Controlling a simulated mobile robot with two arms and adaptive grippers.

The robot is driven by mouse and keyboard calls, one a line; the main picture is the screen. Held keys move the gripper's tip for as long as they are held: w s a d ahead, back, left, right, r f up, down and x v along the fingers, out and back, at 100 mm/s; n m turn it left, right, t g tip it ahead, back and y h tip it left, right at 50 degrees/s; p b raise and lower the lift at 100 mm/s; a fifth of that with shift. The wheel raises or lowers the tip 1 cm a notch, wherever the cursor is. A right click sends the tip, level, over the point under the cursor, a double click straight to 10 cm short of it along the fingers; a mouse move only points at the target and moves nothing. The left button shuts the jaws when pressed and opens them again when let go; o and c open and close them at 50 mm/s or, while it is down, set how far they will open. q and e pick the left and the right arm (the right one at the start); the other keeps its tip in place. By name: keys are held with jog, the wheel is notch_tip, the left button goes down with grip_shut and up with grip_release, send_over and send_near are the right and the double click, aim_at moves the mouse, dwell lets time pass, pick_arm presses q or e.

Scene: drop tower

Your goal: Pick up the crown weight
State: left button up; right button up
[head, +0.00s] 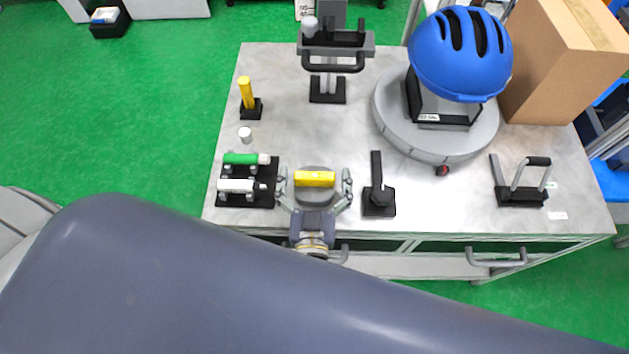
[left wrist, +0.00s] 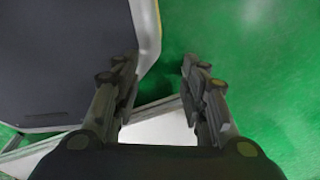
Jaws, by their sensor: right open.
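No label shows which piece is the crown weight. A yellow bar (head: 315,179) lies level near the table's front edge, between the spread fingers of my right gripper (head: 314,176). The gripper is open, with one finger at each end of the bar; I cannot tell whether they touch it. A green bar (head: 240,158) and a white bar (head: 236,185) lie on a black rack (head: 262,197) just left of it. Another yellow piece (head: 246,93) stands upright in a black holder. My left gripper (left wrist: 155,68) is open and empty in the left wrist view.
The blue helmet (head: 458,50) sits on a round grey base (head: 390,112) at the back right. A black lever block (head: 379,200) stands close right of my right gripper. A small white cylinder (head: 245,134) stands behind the rack. The cardboard box (head: 560,70) fills the back right corner.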

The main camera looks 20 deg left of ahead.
jog(key=c, duration=1.7)
jog(key=shift+r, duration=0.15)
jog(key=c, duration=0.4)
jog(key=shift+o, duration=0.2)
